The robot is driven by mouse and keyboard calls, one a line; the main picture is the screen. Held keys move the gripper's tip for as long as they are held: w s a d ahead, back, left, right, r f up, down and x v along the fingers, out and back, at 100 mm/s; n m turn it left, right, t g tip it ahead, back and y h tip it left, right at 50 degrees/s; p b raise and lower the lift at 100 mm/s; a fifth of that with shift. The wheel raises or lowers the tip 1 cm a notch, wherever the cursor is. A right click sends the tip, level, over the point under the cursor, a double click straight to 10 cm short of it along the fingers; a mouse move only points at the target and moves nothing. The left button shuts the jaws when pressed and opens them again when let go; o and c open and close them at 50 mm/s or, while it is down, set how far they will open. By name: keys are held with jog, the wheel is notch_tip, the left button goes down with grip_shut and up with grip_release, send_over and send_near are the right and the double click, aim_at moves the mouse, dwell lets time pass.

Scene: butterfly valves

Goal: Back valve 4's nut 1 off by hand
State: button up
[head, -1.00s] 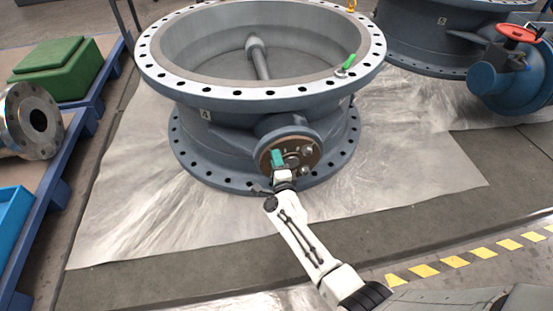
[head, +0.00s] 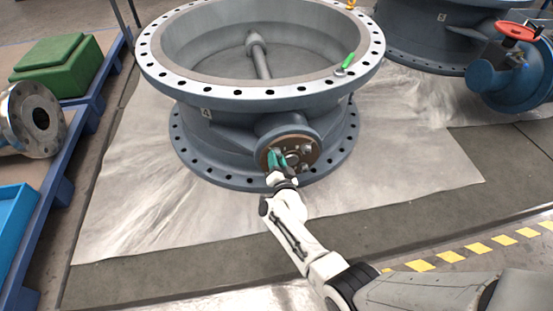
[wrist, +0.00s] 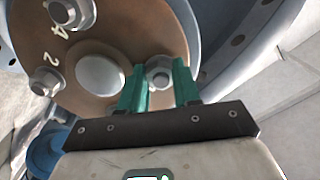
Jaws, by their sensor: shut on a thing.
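Valve 4 (head: 215,145) is a large grey flanged ring lying flat, with a "4" tag on its side. Its side neck ends in a round brown plate (head: 303,142) with studs and nuts. In the wrist view the plate (wrist: 130,30) shows numbers 4 and 2 and a pale centre disc (wrist: 100,76). My gripper (head: 273,156) is at the left part of the plate. Its teal fingers close on both sides of a nut (wrist: 159,74). This nut's number is hidden. Two other nuts, upper (wrist: 72,12) and lower left (wrist: 45,82), are free of the fingers.
A green-handled tool (head: 348,61) lies on the valve's top flange. Another valve (head: 425,40) with a blue housing and red handwheel (head: 515,31) stands at the back right. A pallet with a green block (head: 60,65) is at left. Floor sheeting (head: 420,165) is clear.

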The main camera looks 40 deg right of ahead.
jog(key=n, duration=0.5)
jog(key=shift+s+f+n+p, duration=0.2)
jog(key=shift+n+p, duration=0.1)
jog(key=shift+n, duration=0.1)
dwell(0.4)
jog(key=o, duration=1.1)
jog(key=shift+w+r, duration=0.1)
jog(key=shift+c, duration=0.2)
jog(key=p+v, duration=0.6)
jog(key=v, duration=0.4)
jog(key=shift+s+a, duration=0.2)
jog(key=shift+s, duration=0.15)
